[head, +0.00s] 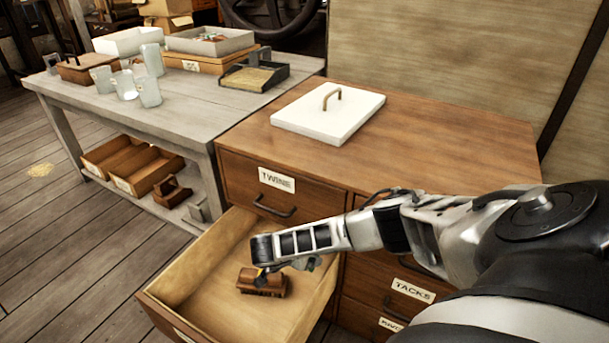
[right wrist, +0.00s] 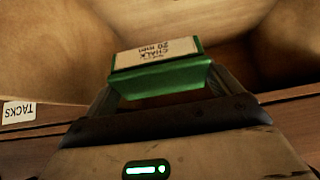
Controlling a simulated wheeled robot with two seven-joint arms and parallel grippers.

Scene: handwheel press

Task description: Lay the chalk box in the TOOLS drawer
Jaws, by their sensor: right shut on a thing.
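The chalk box (right wrist: 158,72) is green with a pale label reading CHALK 20 mm. It sits between the fingers of my right gripper (right wrist: 160,92) in the right wrist view. In the head view my right gripper (head: 265,258) is over the open drawer (head: 205,262), and I cannot make out the chalk box there. Whether the box touches the drawer floor I cannot tell. The drawer's front label is cut off and unreadable. A brown wooden object (head: 250,284) lies in the drawer just below the gripper. My left gripper is not in view.
The cabinet top (head: 430,135) holds a white lid with a handle (head: 328,112). The TWINE drawer (head: 240,185) above and the TACKS drawer (head: 385,283) at right are shut. A grey bench (head: 185,118) at left holds glasses and trays. The drawer floor around the brown object is bare.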

